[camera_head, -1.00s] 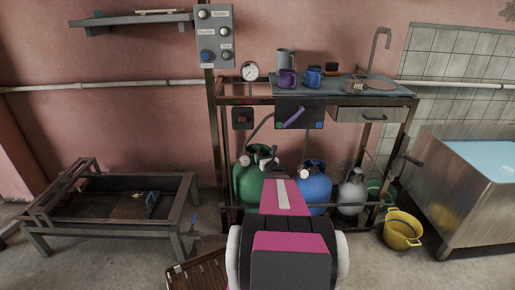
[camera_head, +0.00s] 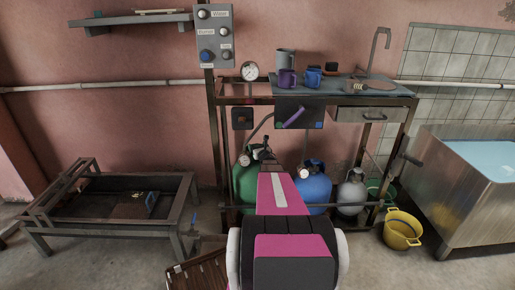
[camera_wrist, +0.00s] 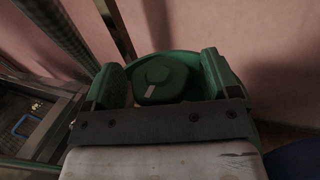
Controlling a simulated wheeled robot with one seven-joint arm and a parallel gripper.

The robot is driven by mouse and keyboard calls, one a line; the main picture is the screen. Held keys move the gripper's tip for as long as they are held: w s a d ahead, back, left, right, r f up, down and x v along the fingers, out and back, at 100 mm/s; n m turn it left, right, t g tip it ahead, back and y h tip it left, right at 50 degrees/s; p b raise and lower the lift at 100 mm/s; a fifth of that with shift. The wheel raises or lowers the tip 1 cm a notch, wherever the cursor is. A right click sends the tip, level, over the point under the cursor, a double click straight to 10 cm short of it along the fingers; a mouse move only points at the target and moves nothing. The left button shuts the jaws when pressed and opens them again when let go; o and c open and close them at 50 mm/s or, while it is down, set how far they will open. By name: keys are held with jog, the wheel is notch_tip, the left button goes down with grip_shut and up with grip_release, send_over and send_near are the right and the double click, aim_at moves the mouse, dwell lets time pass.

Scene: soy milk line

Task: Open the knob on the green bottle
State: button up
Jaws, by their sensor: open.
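The green bottle (camera_head: 245,186) stands under the workbench at the left, upright and partly hidden behind my pink and black arm. My gripper (camera_head: 264,150) is at the top of this bottle. In the wrist view, the round dark green knob (camera_wrist: 160,78) with a small pale mark shows between the two fingers of my gripper (camera_wrist: 162,68). The fingers are open, one on each side of the knob, with gaps visible. The green bottle's shoulder (camera_wrist: 235,78) shows behind and beside the fingers. The knob is hard to make out in the head view.
A blue bottle (camera_head: 315,188) and a grey bottle (camera_head: 351,194) stand right of the green one. The workbench (camera_head: 342,88) with its frame posts is above and around them. A low metal frame table (camera_head: 110,228) stands left, a yellow bucket (camera_head: 402,230) right.

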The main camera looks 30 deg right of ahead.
jog(key=c, duration=0.9)
jog(key=shift+n+y, duration=0.3)
jog(key=shift+y, duration=0.2)
jog(key=n+y, duration=0.1)
jog(key=y, duration=0.1)
jog(key=n+y, duration=0.1)
jog(key=y, duration=0.1)
jog(key=shift+d+f+n, duration=0.1)
jog(key=shift+d+n, duration=0.05)
jog(key=shift+n, duration=0.15)
jog(key=n+g+y, duration=0.1)
jog(key=n+y, duration=0.1)
jog(key=y, duration=0.2)
jog(key=n+g+y, duration=0.2)
jog(key=n+y, duration=0.1)
jog(key=shift+w+y, duration=0.15)
jog(key=shift+y, duration=0.25)
jog(key=n+g+y, duration=0.4)
jog(key=n+g, duration=0.1)
jog(key=shift+g+y, duration=0.3)
jog(key=shift+y, duration=0.1)
jog(key=shift+n+g+y, duration=0.55)
jog(key=shift+n+g, duration=0.4)
jog(key=shift+g, duration=0.4)
jog(key=shift+n+g+y, duration=0.55)
jog(key=shift+n+g, duration=0.4)
jog(key=shift+g, duration=0.7)
